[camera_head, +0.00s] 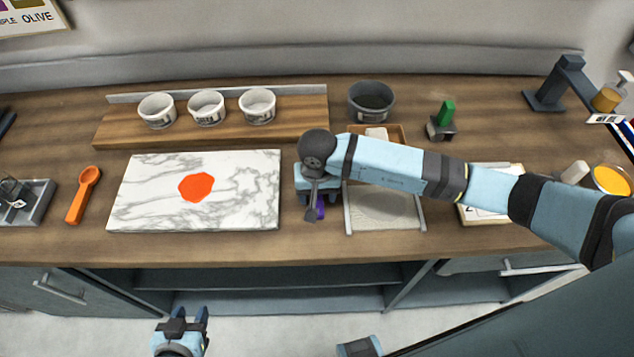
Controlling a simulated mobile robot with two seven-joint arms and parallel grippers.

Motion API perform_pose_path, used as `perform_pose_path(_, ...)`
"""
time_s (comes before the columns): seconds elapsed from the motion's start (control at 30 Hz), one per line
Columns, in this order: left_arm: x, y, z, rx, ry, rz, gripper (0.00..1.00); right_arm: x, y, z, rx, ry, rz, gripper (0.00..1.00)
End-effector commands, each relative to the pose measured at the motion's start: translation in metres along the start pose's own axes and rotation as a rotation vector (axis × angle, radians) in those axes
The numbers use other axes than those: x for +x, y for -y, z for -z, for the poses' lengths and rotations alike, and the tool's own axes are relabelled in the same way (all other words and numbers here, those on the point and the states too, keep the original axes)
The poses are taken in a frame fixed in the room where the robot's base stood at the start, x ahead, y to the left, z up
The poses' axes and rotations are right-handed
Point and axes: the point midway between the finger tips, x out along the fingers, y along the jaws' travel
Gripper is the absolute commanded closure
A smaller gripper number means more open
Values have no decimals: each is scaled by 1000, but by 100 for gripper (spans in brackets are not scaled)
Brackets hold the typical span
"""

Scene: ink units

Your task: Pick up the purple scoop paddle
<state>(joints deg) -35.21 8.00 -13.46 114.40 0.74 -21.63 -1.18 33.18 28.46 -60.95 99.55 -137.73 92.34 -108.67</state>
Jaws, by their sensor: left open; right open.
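The purple scoop paddle (320,208) is mostly hidden under my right gripper; only a small purple part shows, on the wooden counter between the marble slab and the framed tray. My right gripper (316,210) points down over it, with its jaws open. Whether the fingers touch the paddle I cannot tell. My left gripper (190,318) is open and empty, low in front of the counter and away from it.
A marble slab (140,180) with an orange-red blob lies left of the paddle, and an orange scoop (82,195) farther left. A framed tray (385,222) stands close on the right. Three white cups (206,107) and a dark bowl (371,101) stand behind.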

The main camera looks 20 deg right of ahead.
Motion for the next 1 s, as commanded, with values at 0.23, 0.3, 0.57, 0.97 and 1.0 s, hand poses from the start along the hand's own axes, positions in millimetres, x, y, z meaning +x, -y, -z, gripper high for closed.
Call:
perform_pose_path(0.23, 1, 0, -2, 0, 3, 0, 57, 0, 0, 0, 0, 0, 0, 79)
perform_pose_path(0.3, 1, 0, -3, 0, 4, 0, 57, 0, 0, 0, 0, 0, 0, 96)
perform_pose_path(0.57, 1, 0, -3, 0, 5, 0, 57, -1, 0, 0, 0, -1, 1, 100)
perform_pose_path(0.97, 5, 0, -8, 0, 1, 0, 57, -42, 1, 2, -1, -6, 3, 100)
perform_pose_path(1.0, 6, 0, -9, 0, 1, 0, 57, -52, 0, 2, -1, -7, 3, 100)
